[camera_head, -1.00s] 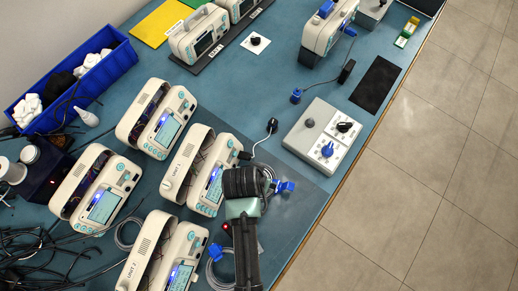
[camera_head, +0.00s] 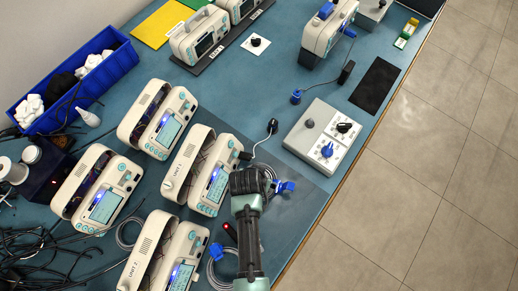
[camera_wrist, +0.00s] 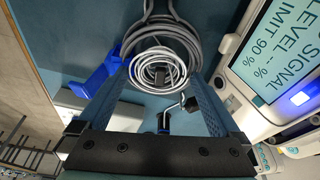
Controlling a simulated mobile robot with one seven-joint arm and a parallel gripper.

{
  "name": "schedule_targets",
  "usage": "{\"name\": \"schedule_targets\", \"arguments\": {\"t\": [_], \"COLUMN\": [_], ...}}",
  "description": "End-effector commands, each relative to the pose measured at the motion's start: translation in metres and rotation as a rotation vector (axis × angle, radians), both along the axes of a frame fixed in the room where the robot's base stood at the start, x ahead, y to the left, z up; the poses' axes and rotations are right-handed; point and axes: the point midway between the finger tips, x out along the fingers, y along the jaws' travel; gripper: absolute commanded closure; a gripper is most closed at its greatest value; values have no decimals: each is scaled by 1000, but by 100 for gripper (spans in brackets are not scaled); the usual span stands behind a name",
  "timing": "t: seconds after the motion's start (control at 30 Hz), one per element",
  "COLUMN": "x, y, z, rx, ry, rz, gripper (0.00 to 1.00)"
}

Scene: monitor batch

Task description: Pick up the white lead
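The white lead (camera_wrist: 158,68) shows in the wrist view as a small tight coil lying within wider loops of grey cable. In the head view, a thin white cable (camera_head: 262,142) runs between two black ends beside the middle monitor; the coil is largely hidden by my gripper. My gripper (camera_wrist: 160,75) is open and points down over the coils. Its two fingers stand apart on either side of the white coil, with nothing visibly held. I cannot tell how high the fingertips are above the mat. In the head view, my gripper's black body (camera_head: 250,181) covers this spot.
The grey lead (camera_wrist: 183,28) has a blue connector (camera_wrist: 98,76) beside the left finger. A monitor (camera_head: 210,185) stands close by on the left. A white switch box (camera_head: 320,140) lies to the upper right. The table edge is to the right; a blue bin (camera_head: 100,80) stands far left.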

Motion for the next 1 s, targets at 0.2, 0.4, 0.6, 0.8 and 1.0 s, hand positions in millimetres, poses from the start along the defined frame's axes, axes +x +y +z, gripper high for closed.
{"name": "schedule_targets", "arguments": {"t": [0.2, 0.4, 0.6, 0.8, 1.0], "x": [-2, -2, -2, -2, -1], "y": [-1, 1, 3, 4, 2], "z": [-5, -5, -5, -1, 20], "rx": [0, 4, 6, 7, 4], "ry": [3, 4, 3, 3, -1], "rz": [-1, 1, 5, 7, 3], "gripper": [50, 81, 82, 82, 82]}}
